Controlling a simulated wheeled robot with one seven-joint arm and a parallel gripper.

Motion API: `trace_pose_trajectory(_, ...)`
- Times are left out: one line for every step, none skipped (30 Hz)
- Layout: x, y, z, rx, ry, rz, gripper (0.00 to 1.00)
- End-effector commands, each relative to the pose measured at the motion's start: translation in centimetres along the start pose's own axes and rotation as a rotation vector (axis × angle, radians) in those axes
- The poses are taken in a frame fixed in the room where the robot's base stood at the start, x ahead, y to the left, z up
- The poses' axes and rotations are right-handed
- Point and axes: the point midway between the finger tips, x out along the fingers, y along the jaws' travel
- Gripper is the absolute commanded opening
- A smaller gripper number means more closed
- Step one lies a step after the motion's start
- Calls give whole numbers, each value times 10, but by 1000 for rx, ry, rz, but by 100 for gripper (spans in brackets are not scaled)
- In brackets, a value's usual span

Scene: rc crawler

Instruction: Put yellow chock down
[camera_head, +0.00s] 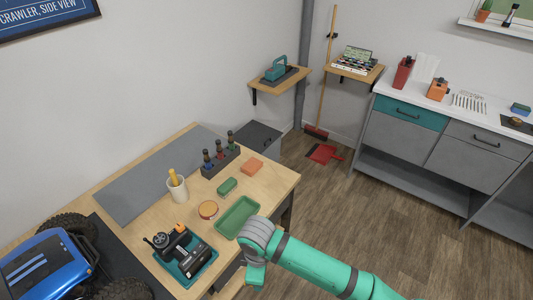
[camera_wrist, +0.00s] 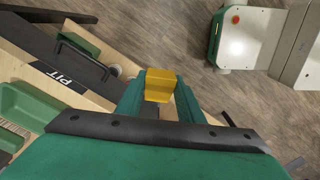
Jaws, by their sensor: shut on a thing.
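The yellow chock (camera_wrist: 158,86) shows in the wrist view as a small block with a raised end. My gripper (camera_wrist: 160,98) is shut on it, with one green finger on each side. Behind the chock, the wrist view shows the grey-brown wood floor. I cannot make out the chock for certain in the head view.
On the bench are a blue crawler (camera_head: 42,268), a teal tray with a black device (camera_head: 187,256), a round tin (camera_head: 208,210), a cup (camera_head: 177,190), a green block (camera_head: 227,186) and an orange block (camera_head: 252,166). A PIT label (camera_wrist: 50,77) shows in the wrist view.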

Motion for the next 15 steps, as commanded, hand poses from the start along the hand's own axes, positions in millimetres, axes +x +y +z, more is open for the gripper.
trace_pose_trajectory(16, 6, -1, 119, 4, -7, 9)
trace_pose_trajectory(24, 10, 0, 189, 4, -6, 9)
trace_pose_trajectory(35, 15, 1, 281, 3, -7, 9)
trace_pose_trajectory(43, 19, 1, 351, 3, -7, 9)
trace_pose_trajectory(51, 23, 1, 417, 3, -7, 9)
trace_pose_trajectory(61, 27, 2, 506, 2, -8, 9)
trace_pose_trajectory(68, 31, 2, 571, 2, -8, 9)
trace_pose_trajectory(76, 35, 2, 637, 1, -8, 9)
trace_pose_trajectory(85, 40, 3, 715, 1, -7, 9)
trace_pose_trajectory(90, 43, 4, 769, 1, -7, 9)
trace_pose_trajectory(96, 46, 5, 819, 0, -6, 9)
trace_pose_trajectory(103, 49, 6, 882, 0, -6, 9)
trace_pose_trajectory(107, 52, 6, 922, 0, -5, 9)
trace_pose_trajectory(112, 54, 7, 963, 0, -5, 9)
trace_pose_trajectory(117, 57, 8, 1010, 0, -4, 9)
